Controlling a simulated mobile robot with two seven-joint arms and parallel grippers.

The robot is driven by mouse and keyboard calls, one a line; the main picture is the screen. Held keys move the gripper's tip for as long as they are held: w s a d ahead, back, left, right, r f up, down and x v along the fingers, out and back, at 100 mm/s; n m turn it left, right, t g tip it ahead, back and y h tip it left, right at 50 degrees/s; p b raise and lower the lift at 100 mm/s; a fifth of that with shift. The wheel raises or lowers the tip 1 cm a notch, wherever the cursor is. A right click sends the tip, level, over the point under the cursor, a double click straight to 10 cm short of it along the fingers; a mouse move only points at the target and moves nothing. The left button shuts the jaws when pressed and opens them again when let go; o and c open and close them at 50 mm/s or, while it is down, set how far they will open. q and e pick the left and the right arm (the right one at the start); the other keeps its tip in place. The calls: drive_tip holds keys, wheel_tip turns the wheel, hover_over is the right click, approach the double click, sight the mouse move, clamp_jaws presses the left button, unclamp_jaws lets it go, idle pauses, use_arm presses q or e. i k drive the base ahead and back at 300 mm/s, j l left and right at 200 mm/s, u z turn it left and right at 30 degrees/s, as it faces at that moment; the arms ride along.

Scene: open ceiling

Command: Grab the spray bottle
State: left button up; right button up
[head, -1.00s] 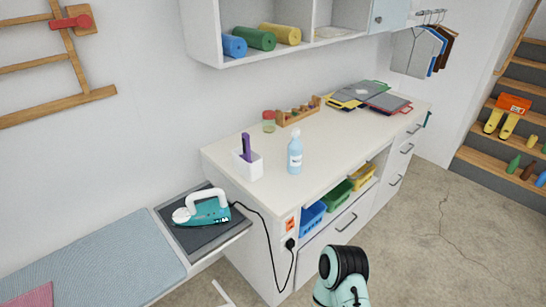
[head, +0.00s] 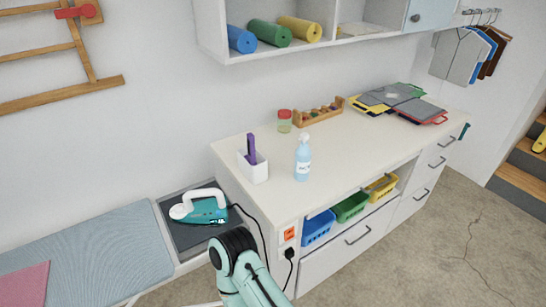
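The spray bottle (head: 303,160) is light blue with a white label and a pale top. It stands upright on the white counter (head: 350,150), near its front edge, right of a white holder. One of my arms, pale green with a black joint, rises from the bottom of the head view, in front of the counter's left end and below the bottle. It does not touch the bottle. Neither gripper's fingers show in the head view.
A white holder (head: 253,168) with a purple item stands left of the bottle. A jar (head: 284,121) and a wooden rack (head: 319,112) stand behind it. An iron (head: 199,207) with a cord sits at left. Folders (head: 404,102) lie at right. Shelves hang above; floor is clear at right.

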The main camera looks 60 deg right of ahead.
sight(303, 152)
drive_tip(key=k+l+u, duration=0.25)
drive_tip(key=l+u, duration=0.15)
drive_tip(key=k+l+u, duration=0.6)
drive_tip(key=k+l, duration=0.15)
drive_tip(key=k+l+u, duration=0.15)
drive_tip(key=k, duration=0.35)
drive_tip(key=l, duration=0.1)
